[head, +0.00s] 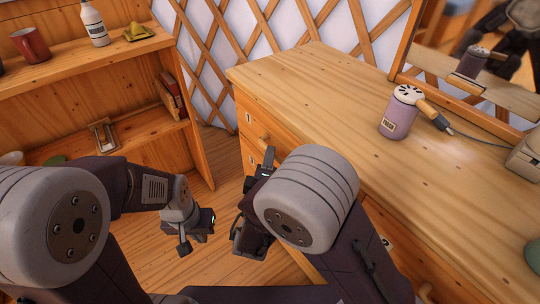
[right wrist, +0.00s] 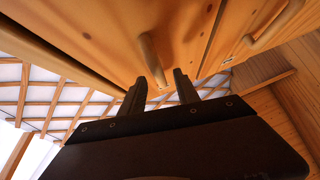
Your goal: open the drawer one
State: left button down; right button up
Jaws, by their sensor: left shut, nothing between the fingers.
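Drawer one (head: 256,127) is the upper left drawer in the front of the wooden dresser, with a small number plate and a wooden handle (head: 264,139). Its front looks flush with the dresser. My right gripper (head: 253,190) is open in front of the dresser, below that handle in the head view. In the right wrist view its two fingers (right wrist: 160,88) stand apart, with a wooden handle (right wrist: 152,60) just beyond and between their tips. I cannot tell whether they touch it. My left gripper (head: 190,238) is shut and empty over the floor, left of the dresser.
The dresser top (head: 330,85) carries a purple shaker (head: 400,112), a corded tool (head: 433,113) and a mirror (head: 475,75). A shelf unit (head: 90,75) with a red mug (head: 30,44) and white bottle (head: 94,24) stands left. Wooden floor lies between.

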jog(key=shift+w+d+f, duration=0.1)
jog(key=shift+w+d, duration=0.05)
jog(key=shift+w, duration=0.5)
jog(key=shift+w+d+f, duration=0.1)
jog(key=shift+w, duration=0.5)
jog(key=shift+r, duration=0.1)
grip_shut()
dwell(0.3)
